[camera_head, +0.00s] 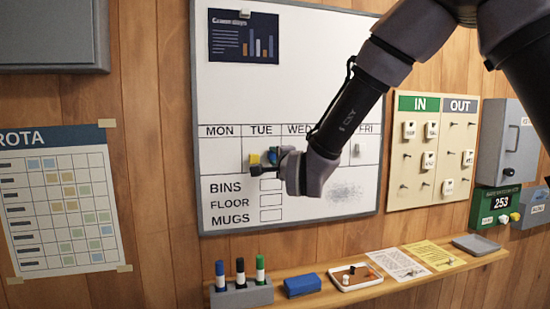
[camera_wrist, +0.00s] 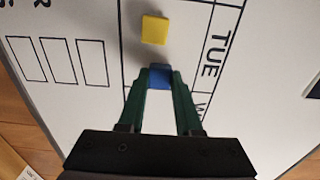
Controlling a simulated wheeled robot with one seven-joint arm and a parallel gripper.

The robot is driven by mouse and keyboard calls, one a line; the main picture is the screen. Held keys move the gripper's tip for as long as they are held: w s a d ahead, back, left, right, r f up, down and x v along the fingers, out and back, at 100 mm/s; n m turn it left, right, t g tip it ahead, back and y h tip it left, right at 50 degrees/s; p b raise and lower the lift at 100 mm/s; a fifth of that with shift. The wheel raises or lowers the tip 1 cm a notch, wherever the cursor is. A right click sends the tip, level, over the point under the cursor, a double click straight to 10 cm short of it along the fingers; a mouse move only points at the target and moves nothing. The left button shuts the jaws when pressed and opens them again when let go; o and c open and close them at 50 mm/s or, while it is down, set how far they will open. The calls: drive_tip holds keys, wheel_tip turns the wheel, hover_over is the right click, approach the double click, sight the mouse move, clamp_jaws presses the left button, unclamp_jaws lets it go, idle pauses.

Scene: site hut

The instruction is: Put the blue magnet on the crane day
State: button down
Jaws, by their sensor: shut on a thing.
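My gripper (camera_head: 275,160) is in front of the whiteboard's day row, near the TUE column in the head view. In the wrist view its green fingers (camera_wrist: 159,82) are shut on the blue magnet (camera_wrist: 160,75), a small square that also shows in the head view (camera_head: 272,157). The magnet overlaps the line between TUE and WED; I cannot tell whether it touches the board. A yellow magnet (camera_wrist: 155,29) is just beside it, in the TUE column. A dark poster with a bar chart (camera_head: 244,37) is at the whiteboard's top left; its heading is too small to read surely.
The whiteboard (camera_head: 222,105) has day columns, with WED and THU partly behind my arm. A shelf (camera_head: 385,285) below holds markers (camera_head: 240,272), a blue eraser (camera_head: 302,285) and a white tray (camera_head: 345,284). An IN/OUT board (camera_head: 465,135) hangs to the right.

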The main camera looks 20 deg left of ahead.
drive_tip(key=shift+w+a+r, duration=0.1)
drive_tip(key=shift+w+a, duration=0.05)
drive_tip(key=shift+w, duration=0.25)
idle(1.4)
idle(0.5)
drive_tip(key=c, duration=0.5)
unclamp_jaws()
